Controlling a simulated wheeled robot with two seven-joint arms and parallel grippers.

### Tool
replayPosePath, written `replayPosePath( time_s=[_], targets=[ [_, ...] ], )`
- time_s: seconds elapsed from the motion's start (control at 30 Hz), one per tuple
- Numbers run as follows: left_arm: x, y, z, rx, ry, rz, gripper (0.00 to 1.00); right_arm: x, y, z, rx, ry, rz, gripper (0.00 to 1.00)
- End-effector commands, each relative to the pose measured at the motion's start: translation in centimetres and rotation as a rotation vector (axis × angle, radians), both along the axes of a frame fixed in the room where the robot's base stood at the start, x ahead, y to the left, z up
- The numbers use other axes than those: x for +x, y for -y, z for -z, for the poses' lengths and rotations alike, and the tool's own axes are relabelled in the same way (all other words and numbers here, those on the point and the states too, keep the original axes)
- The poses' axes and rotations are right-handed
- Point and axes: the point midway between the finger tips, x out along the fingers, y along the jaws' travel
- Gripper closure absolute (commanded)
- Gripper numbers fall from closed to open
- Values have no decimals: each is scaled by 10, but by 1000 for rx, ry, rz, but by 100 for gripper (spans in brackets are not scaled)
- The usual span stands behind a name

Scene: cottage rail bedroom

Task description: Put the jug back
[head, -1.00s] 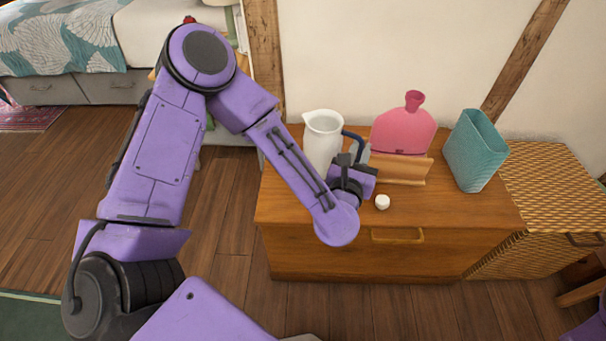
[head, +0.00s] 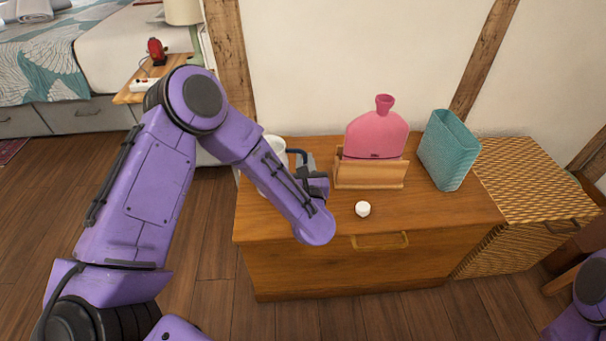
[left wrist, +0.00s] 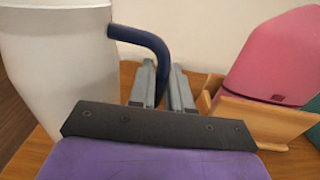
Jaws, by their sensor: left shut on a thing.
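The jug is white with a dark blue handle. In the head view the jug (head: 274,146) is at the left end of the wooden chest's top, mostly hidden behind my left arm. In the left wrist view the jug (left wrist: 58,60) fills the left side and looks upright. Its handle (left wrist: 150,42) runs down between the fingers of my left gripper (left wrist: 163,88). My left gripper (head: 309,165) is shut on the handle. The jug's base is hidden, so I cannot tell whether it touches the top. My right gripper is out of view.
On the chest (head: 440,208) stand a pink bottle (head: 376,133) in a wooden rack (head: 370,174), a teal vase (head: 448,150) and a small white object (head: 362,209). A wicker chest (head: 530,180) adjoins on the right. A nightstand (head: 130,97) is at the left back.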

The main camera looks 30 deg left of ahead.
Motion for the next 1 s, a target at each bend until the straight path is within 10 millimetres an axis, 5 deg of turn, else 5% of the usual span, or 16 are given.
replayPosePath(
  time_s=[0.4, 0.77, 0.8, 0.83, 1.0],
  targets=[
    [15, -11, 51, 2, -1, 2, 100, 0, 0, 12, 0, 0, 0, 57],
    [14, -11, 56, 0, 1, 1, 100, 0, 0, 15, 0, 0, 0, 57],
    [14, -11, 55, -1, 1, 1, 72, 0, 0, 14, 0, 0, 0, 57],
    [14, -11, 55, -1, 1, 1, 62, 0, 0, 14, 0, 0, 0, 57],
    [14, -11, 54, -1, 1, 1, 56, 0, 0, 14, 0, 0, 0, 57]
  ],
)
